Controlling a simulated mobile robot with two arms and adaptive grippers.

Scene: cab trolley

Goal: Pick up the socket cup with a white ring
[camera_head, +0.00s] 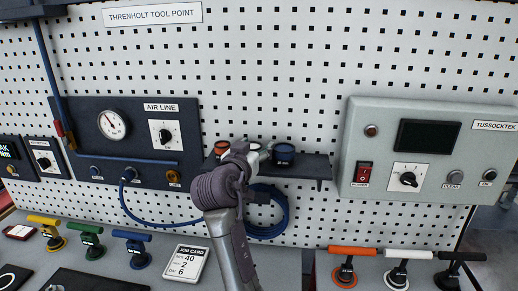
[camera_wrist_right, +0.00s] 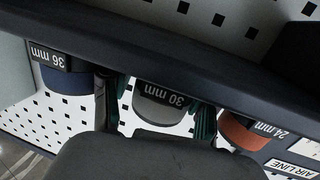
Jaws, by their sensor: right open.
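The socket cup with a white ring (camera_head: 254,147) stands on a small dark shelf (camera_head: 310,171) on the pegboard, partly hidden by my right gripper (camera_head: 250,158). In the right wrist view, which is upside down, this cup (camera_wrist_right: 160,113) carries a "30 mm" label. There my right gripper (camera_wrist_right: 156,112) is open, with one finger on each side of the cup. I cannot tell whether the fingers touch it. My left gripper is not in view.
A blue-ringed "36 mm" cup (camera_wrist_right: 64,82) and an orange-ringed "24 mm" cup (camera_wrist_right: 243,132) stand close on either side. A blue hose (camera_head: 270,226) hangs below the shelf. A grey control box (camera_head: 430,150) is at right. Several coloured T-handle tools stand on the bench.

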